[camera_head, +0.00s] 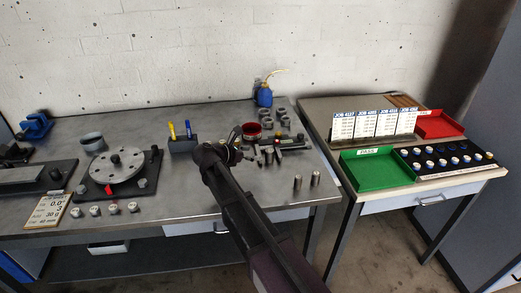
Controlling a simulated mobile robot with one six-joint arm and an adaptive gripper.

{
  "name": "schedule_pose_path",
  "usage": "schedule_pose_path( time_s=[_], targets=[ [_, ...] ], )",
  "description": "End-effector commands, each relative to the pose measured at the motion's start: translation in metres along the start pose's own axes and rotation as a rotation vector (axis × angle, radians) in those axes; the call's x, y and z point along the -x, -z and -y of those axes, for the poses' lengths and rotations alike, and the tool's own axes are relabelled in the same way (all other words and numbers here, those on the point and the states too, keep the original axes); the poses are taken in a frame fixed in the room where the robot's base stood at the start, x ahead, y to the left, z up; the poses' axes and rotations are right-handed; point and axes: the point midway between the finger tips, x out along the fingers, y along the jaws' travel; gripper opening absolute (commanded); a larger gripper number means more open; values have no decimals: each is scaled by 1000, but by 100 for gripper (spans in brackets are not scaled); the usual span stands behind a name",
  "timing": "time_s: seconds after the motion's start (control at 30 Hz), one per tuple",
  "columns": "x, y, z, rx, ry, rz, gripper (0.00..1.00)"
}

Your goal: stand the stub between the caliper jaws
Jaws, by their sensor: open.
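My gripper (241,146) is at the end of my dark arm, over the right part of the steel bench. It is open, small in view and partly hidden by my arm. Just right of it lies a dark device with a green patch, which looks like the caliper (292,144); its jaws are too small to make out. A short grey cylinder (269,155) stands at its left end, close to my gripper. Two more upright grey cylinders stand near the front edge, one left (297,182) and one right (315,178). I cannot tell which cylinder is the stub.
A red ring-shaped bowl (251,131), several grey cylinders (267,115) and a blue oil can (264,96) stand behind. A pen holder (184,146) and rotor disc (117,165) are left. The right table holds a green tray (377,172), red tray (438,125) and black rack (447,160).

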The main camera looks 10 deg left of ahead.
Motion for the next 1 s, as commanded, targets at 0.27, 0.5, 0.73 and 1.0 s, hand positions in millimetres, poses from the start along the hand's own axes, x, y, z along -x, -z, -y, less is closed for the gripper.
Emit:
schedule_pose_path(
  time_s=[0.27,0.5,0.73,1.0],
  targets=[
    [30,0,0,0,-1,0,81],
    [34,1,0,0,-1,0,81],
    [34,1,0,0,-1,0,81],
    [34,1,0,0,-1,0,81]
  ],
)
